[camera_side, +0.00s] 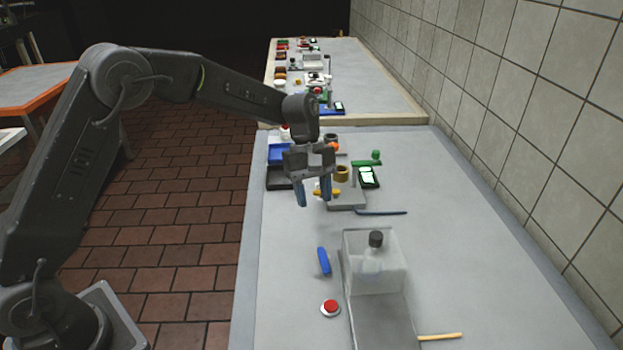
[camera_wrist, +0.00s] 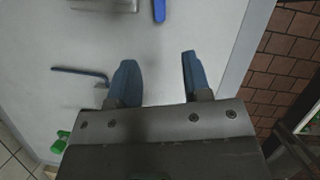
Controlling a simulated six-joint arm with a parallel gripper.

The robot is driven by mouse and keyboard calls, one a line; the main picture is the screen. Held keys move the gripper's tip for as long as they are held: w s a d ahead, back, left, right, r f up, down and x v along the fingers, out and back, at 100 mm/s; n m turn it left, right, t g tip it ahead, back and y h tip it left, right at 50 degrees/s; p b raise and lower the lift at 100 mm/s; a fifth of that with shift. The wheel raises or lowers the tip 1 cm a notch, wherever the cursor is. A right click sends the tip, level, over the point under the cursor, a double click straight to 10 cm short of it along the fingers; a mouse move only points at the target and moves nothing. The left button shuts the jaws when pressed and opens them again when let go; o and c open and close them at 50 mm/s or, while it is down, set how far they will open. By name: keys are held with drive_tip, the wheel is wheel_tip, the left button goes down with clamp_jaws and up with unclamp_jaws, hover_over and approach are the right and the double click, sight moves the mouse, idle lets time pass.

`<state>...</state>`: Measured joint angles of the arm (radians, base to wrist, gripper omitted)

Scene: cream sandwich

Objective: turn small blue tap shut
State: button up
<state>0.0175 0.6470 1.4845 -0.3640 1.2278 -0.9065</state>
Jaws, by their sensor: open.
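I cannot make out a clear tap shape. A blue elongated piece (camera_side: 324,261) lies on the bench, left of a clear box; its end also shows at the top of the wrist view (camera_wrist: 159,10). A thin dark blue rod (camera_side: 381,212) lies farther back, and in the wrist view it (camera_wrist: 80,73) has a bent end. I cannot tell whether either belongs to the tap. My gripper (camera_side: 314,198) is open and empty above the bench, pointing down; its two blue fingers (camera_wrist: 157,62) are apart with bare bench between them. It partly hides a yellow piece (camera_side: 334,193).
The clear box (camera_side: 375,277) holds a dark-capped bottle (camera_side: 373,258). A red button (camera_side: 331,308) and a yellow stick (camera_side: 440,337) lie at the front. The right side is clear.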

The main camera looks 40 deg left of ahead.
sight(324, 259)
drive_tip(key=v, duration=0.3)
drive_tip(key=shift+r, duration=0.15)
